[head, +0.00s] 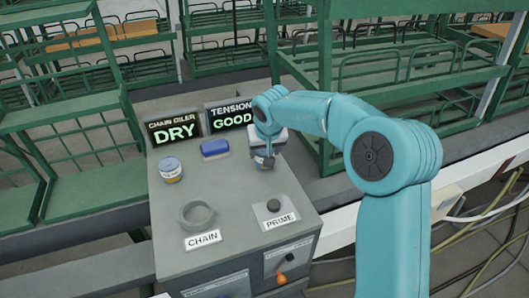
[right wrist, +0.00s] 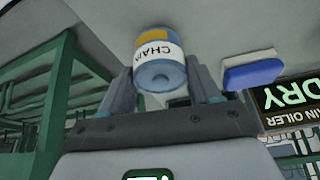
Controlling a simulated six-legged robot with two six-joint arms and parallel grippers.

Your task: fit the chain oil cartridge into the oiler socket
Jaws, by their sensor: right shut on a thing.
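The chain oil cartridge (right wrist: 158,62), a small can with a blue end, a white band reading CHAIN and a yellow patch, sits between the fingers of my right gripper (head: 264,158) in the right wrist view. The gripper is shut on it above the back right of the grey console; in the head view the hand mostly hides the can. The oiler socket, a grey ring (head: 197,214) labelled CHAIN, is at the console's front left, apart from the gripper. It looks empty. My left gripper is not in view.
Another blue-and-white can (head: 170,170) stands at the console's left, near a blue block (head: 214,148). A PRIME button (head: 273,206) is at the right. Displays read DRY (head: 174,132) and GOOD (head: 232,117). Green racks (head: 425,70) surround the back.

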